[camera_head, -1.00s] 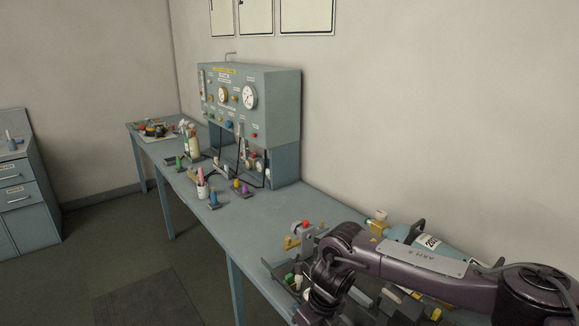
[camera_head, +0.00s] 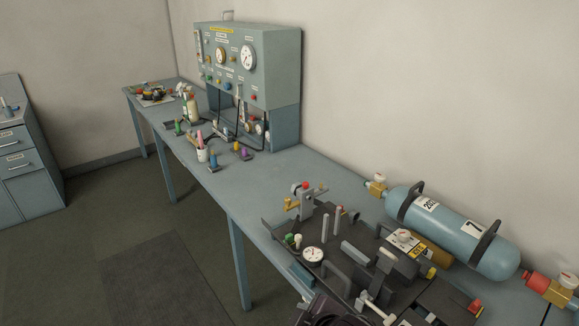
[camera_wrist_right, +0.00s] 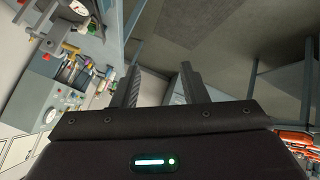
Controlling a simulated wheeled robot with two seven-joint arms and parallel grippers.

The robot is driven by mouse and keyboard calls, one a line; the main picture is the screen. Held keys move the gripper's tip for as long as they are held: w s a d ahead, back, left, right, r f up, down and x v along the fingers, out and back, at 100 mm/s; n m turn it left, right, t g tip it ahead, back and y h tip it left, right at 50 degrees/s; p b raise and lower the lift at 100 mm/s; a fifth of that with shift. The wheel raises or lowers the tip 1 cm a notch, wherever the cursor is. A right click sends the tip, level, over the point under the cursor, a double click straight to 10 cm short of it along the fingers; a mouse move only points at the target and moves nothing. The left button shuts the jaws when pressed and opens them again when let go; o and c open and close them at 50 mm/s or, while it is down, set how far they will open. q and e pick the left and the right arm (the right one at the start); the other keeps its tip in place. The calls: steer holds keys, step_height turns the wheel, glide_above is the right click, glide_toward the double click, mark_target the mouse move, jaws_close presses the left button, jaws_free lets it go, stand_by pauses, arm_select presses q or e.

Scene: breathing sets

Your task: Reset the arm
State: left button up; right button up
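My right gripper (camera_wrist_right: 160,78) shows in its wrist view with its two dark fingers apart and nothing between them. In the head view only a dark piece of my arm (camera_head: 335,312) shows at the bottom edge, and no gripper can be seen there. My left gripper is in neither view. In the right wrist view the workbench and its tools appear turned on their side at the left, and the floor (camera_wrist_right: 215,50) lies beyond the fingers.
A long blue workbench (camera_head: 285,172) carries a gauge panel (camera_head: 265,70), small tools, a dark breathing-set backplate (camera_head: 345,262) with a dial (camera_head: 313,255), and a blue cylinder (camera_head: 455,232) against the wall. Grey drawers (camera_head: 20,165) stand at left. The floor (camera_head: 150,275) before the bench is clear.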

steer(key=s+d+f+m+g+h, duration=0.2)
steer(key=s+d+m, duration=0.35)
steer(key=d, duration=0.35)
steer(key=s+d+f+m+g+h, duration=0.2)
steer(key=s+d+m, duration=0.35)
steer(key=d, duration=0.35)
steer(key=s+f+g+b, duration=0.1)
steer(key=s+f+b, duration=0.15)
steer(key=f, duration=1.65)
steer(key=s+f+b, duration=0.1)
steer(key=f+b, duration=0.2)
steer(key=f, duration=1.6)
steer(key=s+d+f+g+b, duration=0.1)
steer(key=s+d+f+b, duration=0.2)
steer(key=s+f, duration=1.6)
steer(key=shift+f+n+g+b, duration=0.3)
steer(key=shift+f+b, duration=0.45)
steer(key=shift+f, duration=0.1)
steer(key=shift+d, duration=0.1)
steer(key=shift+s, duration=0.1)
steer(key=shift+c, duration=0.4)
